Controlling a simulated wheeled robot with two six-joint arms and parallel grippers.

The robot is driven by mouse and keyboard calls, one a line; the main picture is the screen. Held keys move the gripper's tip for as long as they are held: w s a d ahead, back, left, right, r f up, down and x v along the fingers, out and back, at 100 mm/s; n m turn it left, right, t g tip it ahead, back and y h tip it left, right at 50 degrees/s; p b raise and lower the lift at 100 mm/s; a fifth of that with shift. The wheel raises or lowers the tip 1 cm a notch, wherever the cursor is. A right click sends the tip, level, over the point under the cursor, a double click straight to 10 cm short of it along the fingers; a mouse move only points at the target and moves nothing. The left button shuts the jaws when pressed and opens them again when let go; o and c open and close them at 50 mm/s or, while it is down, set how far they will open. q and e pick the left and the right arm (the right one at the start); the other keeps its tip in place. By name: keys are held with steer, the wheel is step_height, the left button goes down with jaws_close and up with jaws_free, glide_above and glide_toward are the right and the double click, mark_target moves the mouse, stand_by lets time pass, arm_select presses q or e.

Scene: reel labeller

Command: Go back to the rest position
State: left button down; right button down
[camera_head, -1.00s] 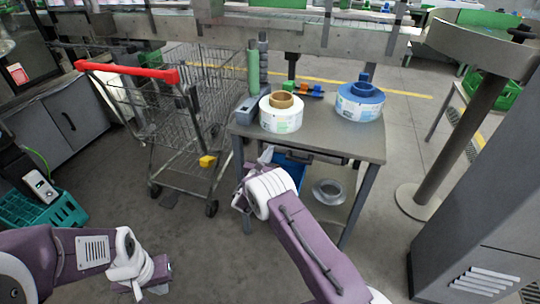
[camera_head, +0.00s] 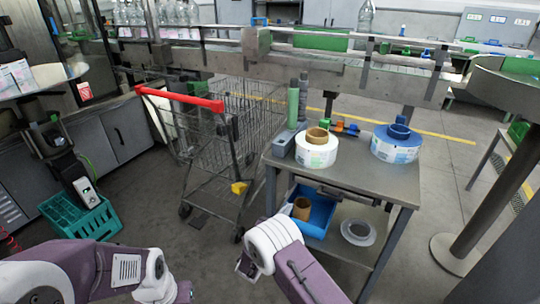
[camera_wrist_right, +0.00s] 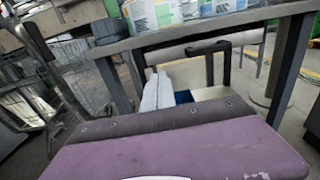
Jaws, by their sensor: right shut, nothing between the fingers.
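My right gripper (camera_head: 246,266) is in front of the small grey table, low and to the left of its near leg. It is shut and empty. In the right wrist view its pale fingers (camera_wrist_right: 156,92) show in front of the table's lower part. My left gripper (camera_head: 182,292) is at the bottom edge of the head view, partly cut off, and its fingers cannot be made out. Neither gripper is seen touching anything.
The grey table (camera_head: 345,178) bears a white label reel (camera_head: 316,154) and a blue reel (camera_head: 396,148). A blue bin (camera_head: 318,214) and a clear reel (camera_head: 358,232) are below. A red-handled cart (camera_head: 180,98) stands left, a teal crate (camera_head: 85,222) farther left. Floor between is clear.

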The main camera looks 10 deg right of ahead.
steer(key=d+r+m+g+h, duration=0.2)
steer(key=d+r+m+h, duration=0.25)
steer(key=d+r, duration=0.6)
steer(key=s+d+r+m+g+y, duration=0.1)
steer(key=s+d+m+g, duration=0.45)
steer(key=s, duration=0.35)
steer(key=s+d+r+m+g+y, duration=0.1)
steer(key=s+d+m+g, duration=0.45)
steer(key=s, duration=0.35)
steer(key=s+a+f+m+g+y, duration=0.1)
steer(key=s+a+f+m+y, duration=0.15)
steer(key=s, duration=0.25)
steer(key=s+a+f+m+g+y, duration=0.1)
steer(key=s+f+m+y, duration=0.15)
steer(key=s+f, duration=0.2)
steer(key=s+a+f+m+y, duration=0.2)
steer(key=s+a+m+y, duration=0.15)
steer(key=a, duration=0.35)
steer(key=s+a+f+m+y, duration=0.2)
steer(key=a+f+m+y, duration=0.15)
steer(key=a+m, duration=0.2)
step_height(320, 180, up, 19)
steer(key=w+a+t+p, duration=0.1)
steer(key=w+p, duration=0.1)
steer(key=p, duration=1.6)
steer(key=shift+a+y, duration=0.15)
steer(key=shift+y, duration=0.2)
